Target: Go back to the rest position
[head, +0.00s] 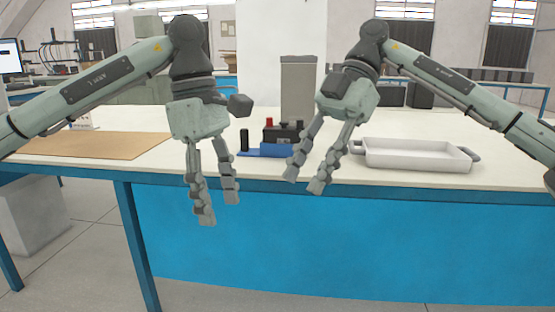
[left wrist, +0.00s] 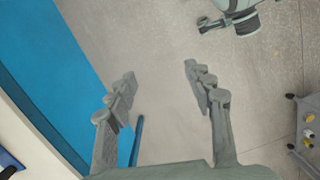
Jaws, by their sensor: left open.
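My left gripper (head: 219,212) hangs in front of the table's front edge in the head view, fingers pointing down. It is open and empty. Its spread fingers also show in the left wrist view (left wrist: 158,80), with only floor between them. My right gripper (head: 304,186) hangs to its right, fingers pointing down and apart, with nothing seen between them. It overlaps the table edge in the head view. Behind the two grippers, a blue holder (head: 262,151) stands on the table with dark batteries and a red-topped one (head: 269,123) at it.
A white tray (head: 413,166) with handles sits on the table (head: 330,178) at right. A brown board (head: 97,145) lies at left. A grey box (head: 298,88) stands behind the holder.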

